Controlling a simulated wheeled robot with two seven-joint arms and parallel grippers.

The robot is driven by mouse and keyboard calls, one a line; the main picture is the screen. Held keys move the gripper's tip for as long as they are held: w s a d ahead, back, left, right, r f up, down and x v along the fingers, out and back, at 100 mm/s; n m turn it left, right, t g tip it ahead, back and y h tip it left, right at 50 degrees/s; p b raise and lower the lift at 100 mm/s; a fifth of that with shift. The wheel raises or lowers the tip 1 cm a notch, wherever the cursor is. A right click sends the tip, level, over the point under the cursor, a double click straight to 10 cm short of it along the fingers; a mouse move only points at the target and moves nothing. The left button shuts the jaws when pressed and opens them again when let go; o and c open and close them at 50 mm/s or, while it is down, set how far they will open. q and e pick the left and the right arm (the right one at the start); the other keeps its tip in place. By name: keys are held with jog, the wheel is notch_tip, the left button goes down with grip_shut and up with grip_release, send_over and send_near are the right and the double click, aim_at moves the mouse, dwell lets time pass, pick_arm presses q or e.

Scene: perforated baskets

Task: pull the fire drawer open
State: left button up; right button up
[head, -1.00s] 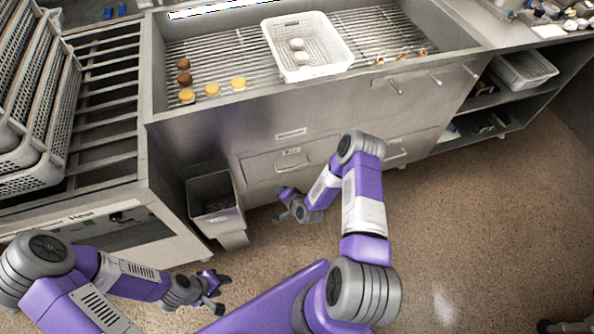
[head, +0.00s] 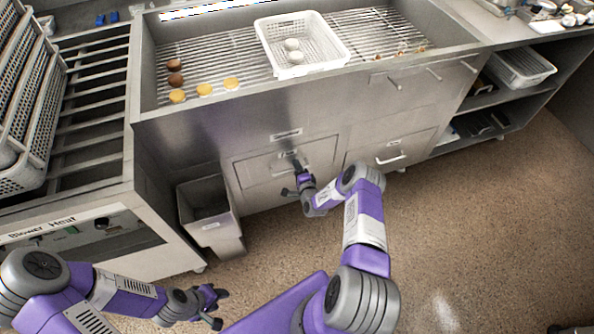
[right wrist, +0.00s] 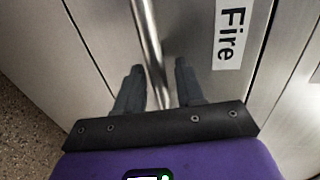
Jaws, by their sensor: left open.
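The fire drawer (head: 255,170) is a shut grey metal front low on the steel counter, left of a similar drawer. Its "Fire" label (right wrist: 231,35) and silver bar handle (right wrist: 148,40) show in the right wrist view. My right gripper (head: 291,179) is at the drawer front in the head view and hides most of the handle there. In the right wrist view the right gripper (right wrist: 156,80) is open, one finger on each side of the bar, with gaps between. My left gripper (head: 220,308) is open and empty over the floor at the lower left.
A grey bin (head: 208,215) stands on the floor left of the drawer. A blower heater cabinet (head: 90,235) is further left. The other drawer (head: 390,158) has its own bar handle. A white basket (head: 300,45) sits on the grill above. The floor in front is clear.

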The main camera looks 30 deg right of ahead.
jog(key=shift+c, duration=0.3)
grip_shut()
